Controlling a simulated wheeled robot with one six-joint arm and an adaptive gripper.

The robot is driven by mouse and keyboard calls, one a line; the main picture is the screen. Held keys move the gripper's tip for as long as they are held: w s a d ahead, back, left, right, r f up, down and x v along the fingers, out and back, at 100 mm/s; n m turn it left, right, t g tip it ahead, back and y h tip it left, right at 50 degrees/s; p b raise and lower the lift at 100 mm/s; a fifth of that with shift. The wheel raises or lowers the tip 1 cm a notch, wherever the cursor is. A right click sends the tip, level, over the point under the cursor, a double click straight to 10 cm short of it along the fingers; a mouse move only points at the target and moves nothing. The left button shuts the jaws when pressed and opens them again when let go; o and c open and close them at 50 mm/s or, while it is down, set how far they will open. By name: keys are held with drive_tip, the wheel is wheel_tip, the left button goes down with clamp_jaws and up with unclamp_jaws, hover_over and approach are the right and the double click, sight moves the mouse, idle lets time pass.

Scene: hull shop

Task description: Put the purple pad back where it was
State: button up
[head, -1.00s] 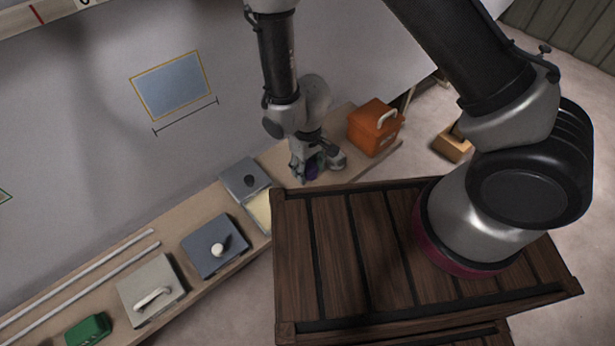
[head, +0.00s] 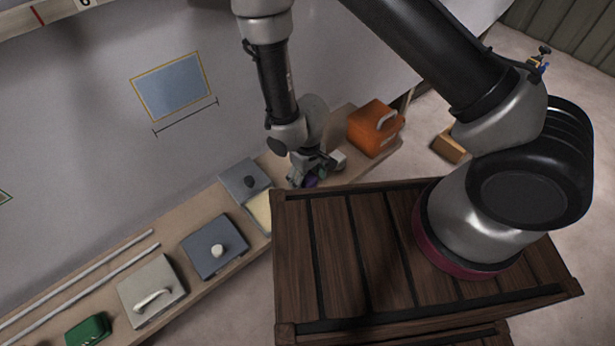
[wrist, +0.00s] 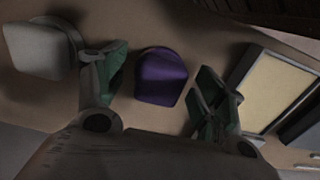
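The purple pad (wrist: 160,76) lies between the two spread fingers of my gripper (wrist: 158,84) in the wrist view. Narrow gaps show on both sides of it, so my gripper is open around the pad and not clamped on it. In the head view the pad (head: 311,181) is a small purple patch at the fingertips of my gripper (head: 306,174), low over the bench and just behind the dark wooden crate. Most of the pad is hidden there by the fingers.
A pale block (wrist: 38,50) stands close to one finger. On the other side is an open tray with a cream inside (wrist: 275,83). An orange box (head: 373,129) stands farther right on the bench. The wooden crate (head: 345,250) edges the near side.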

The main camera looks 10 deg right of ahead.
wheel_tip(320, 180, up, 12)
wheel_tip(320, 180, up, 11)
drive_tip(key=m, duration=0.1)
hover_over(307, 176)
drive_tip(key=w+d, duration=0.5)
drive_tip(key=d+r+m+t, duration=0.2)
drive_tip(key=d+r+m, duration=0.1)
drive_tip(key=d+r, duration=0.9)
drive_tip(key=s+d+r+m+t, duration=0.2)
drive_tip(key=s+d+r, duration=1.1)
drive_tip(key=s+d, duration=0.1)
drive_tip(key=shift+s+r+m, duration=0.2)
drive_tip(key=shift+r+m, duration=0.1)
drive_tip(key=shift+m, duration=0.1)
